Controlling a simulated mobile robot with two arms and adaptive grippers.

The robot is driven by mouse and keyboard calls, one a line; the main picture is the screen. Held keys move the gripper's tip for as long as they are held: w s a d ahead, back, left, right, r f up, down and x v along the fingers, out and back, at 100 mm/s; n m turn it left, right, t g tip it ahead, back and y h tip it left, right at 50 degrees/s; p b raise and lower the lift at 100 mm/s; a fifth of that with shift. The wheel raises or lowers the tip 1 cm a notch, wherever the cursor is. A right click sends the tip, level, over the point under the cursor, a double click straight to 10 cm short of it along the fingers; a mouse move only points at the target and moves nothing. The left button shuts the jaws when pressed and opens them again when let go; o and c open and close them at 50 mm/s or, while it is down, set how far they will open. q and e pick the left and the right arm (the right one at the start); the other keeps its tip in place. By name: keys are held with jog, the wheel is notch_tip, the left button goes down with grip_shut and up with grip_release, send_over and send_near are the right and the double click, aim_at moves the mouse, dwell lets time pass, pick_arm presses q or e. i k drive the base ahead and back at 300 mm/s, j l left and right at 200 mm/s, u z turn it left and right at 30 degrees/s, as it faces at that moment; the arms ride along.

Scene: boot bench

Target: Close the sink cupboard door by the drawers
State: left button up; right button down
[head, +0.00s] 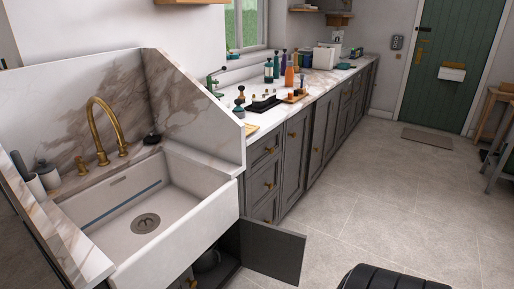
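The sink cupboard door (272,251) is a dark grey panel under the right end of the white sink (218,225). It stands open, swung out over the floor from its side by the drawers. Through the opening, the cupboard's dark inside (228,250) shows, with a rounded grey item (207,260) in it. The drawers (262,182) are grey with brass knobs and look shut; the open door hides part of the lowest area beside it. Neither my left nor my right gripper shows in the head view.
The worktop (320,75) holds several bottles, including an orange one (289,76), and a black tray (264,104). A brass tap (101,122) rises behind the sink. The tiled floor (370,170) right of the cabinets is clear. A doormat (427,138) lies by the green door (436,65).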

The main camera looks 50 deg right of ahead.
aim_at(277, 253)
jog(key=l+u, duration=0.35)
jog(key=k+l+u, duration=0.1)
jog(key=l+u, duration=0.25)
jog(key=k+l, duration=0.1)
jog(key=l, duration=0.3)
jog(key=k+l+u, duration=0.15)
jog(key=l, duration=0.7)
jog(key=k+l+u, duration=0.1)
jog(key=l, duration=0.3)
jog(key=k+l+u, duration=0.1)
jog(key=k+l, duration=0.15)
jog(key=l, duration=0.15)
jog(key=k+l, duration=0.15)
jog(key=l, duration=0.25)
jog(key=k+l, duration=0.15)
jog(key=l, duration=0.2)
jog(key=k+l, duration=0.1)
jog(key=l, duration=0.25)
jog(key=k+l, duration=0.15)
jog(key=l, duration=0.2)
jog(key=k+l, duration=0.1)
jog(key=l, duration=0.25)
jog(key=k+l, duration=0.15)
jog(key=l, duration=0.2)
jog(key=k+l, duration=0.1)
jog(key=l, duration=0.25)
jog(key=u, duration=0.05)
